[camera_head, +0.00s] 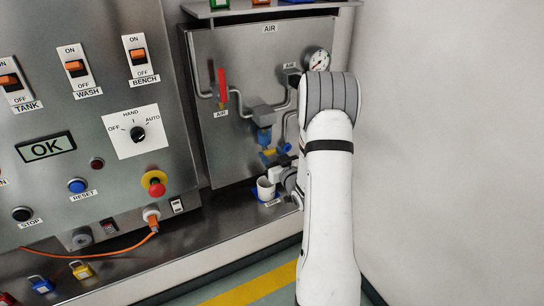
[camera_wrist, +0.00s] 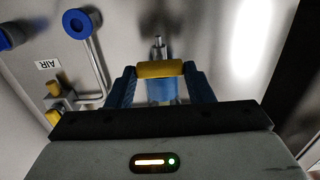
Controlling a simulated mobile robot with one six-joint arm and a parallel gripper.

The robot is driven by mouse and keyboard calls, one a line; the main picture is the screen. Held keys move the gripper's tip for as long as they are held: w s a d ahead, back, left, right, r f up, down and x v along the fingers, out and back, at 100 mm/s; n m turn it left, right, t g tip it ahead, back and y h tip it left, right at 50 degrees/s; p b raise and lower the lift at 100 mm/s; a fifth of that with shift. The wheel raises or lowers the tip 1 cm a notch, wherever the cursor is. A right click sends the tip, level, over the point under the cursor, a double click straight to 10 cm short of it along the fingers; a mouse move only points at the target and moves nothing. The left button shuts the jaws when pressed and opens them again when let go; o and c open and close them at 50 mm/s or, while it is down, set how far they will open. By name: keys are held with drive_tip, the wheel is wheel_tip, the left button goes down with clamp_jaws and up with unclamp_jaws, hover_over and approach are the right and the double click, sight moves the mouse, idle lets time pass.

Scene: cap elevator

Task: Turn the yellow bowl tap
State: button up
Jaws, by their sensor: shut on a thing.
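The yellow bowl tap (camera_wrist: 160,69) lies crosswise between my fingertips in the wrist view. My gripper (camera_wrist: 161,75) is shut on it, with one blue finger at each end. A blue part shows just behind the tap, between the fingers. In the head view a small bit of yellow (camera_head: 269,152) shows below the blue filter bowl (camera_head: 264,135) at the panel. My gripper (camera_head: 276,156) is there too, partly hidden by my own wrist and arm. How far the tap is turned is too small to tell.
A white cup (camera_head: 265,188) stands on the ledge just below my gripper. A red-handled valve (camera_head: 222,83) is on the pipe to the left, and a pressure gauge (camera_head: 318,61) is above. A control panel (camera_head: 60,215) fills the left side. A bare wall is on the right.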

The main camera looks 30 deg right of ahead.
drive_tip(key=shift+a, duration=0.1)
drive_tip(key=c, duration=0.4)
drive_tip(key=shift+o, duration=0.2)
